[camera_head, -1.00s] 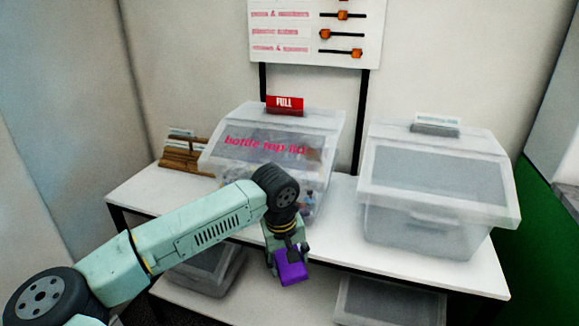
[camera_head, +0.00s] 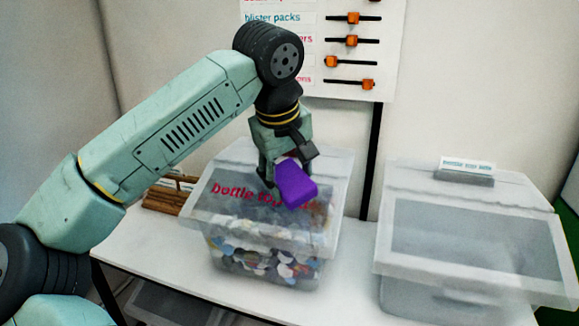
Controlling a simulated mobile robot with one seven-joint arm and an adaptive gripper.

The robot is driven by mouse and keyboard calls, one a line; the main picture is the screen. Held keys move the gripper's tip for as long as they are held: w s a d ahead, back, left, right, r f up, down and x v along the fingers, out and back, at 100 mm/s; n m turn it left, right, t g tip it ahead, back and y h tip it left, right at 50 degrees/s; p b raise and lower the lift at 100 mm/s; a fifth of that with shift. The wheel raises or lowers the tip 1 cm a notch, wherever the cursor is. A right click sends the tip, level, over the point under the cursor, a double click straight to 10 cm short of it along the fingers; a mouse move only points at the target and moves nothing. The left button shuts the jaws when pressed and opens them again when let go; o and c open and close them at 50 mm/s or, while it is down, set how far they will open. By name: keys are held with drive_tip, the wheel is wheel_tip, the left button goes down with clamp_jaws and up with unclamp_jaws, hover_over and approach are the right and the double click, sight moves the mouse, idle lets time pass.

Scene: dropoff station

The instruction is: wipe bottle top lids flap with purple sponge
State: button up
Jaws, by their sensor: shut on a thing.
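My gripper (camera_head: 288,167) is shut on a purple sponge (camera_head: 296,186). The sponge is in front of the sloping clear flap (camera_head: 225,208) of the left bin; I cannot tell whether it touches the flap. The flap bears pink lettering that starts "bottle top", and the sponge hides the rest. The bin's clear body (camera_head: 313,272) is filled with small coloured lids. The flap is down over the bin.
A second clear bin (camera_head: 432,292) with a closed lid stands to the right on the white table (camera_head: 150,262), with a gap between. Brown wooden pieces (camera_head: 165,198) lie left of the bins. A board with orange sliders (camera_head: 352,41) stands behind.

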drive_tip(key=shift+d+f+b, duration=0.1)
drive_tip(key=shift+f+b, duration=0.45)
drive_tip(key=shift+f, duration=0.2)
drive_tip(key=shift+b+x, duration=1.2)
drive_tip(key=shift+x, duration=0.9)
drive_tip(key=shift+b+x, duration=0.5)
drive_tip(key=shift+x, duration=0.65)
drive_tip(key=shift+w+r, duration=0.1)
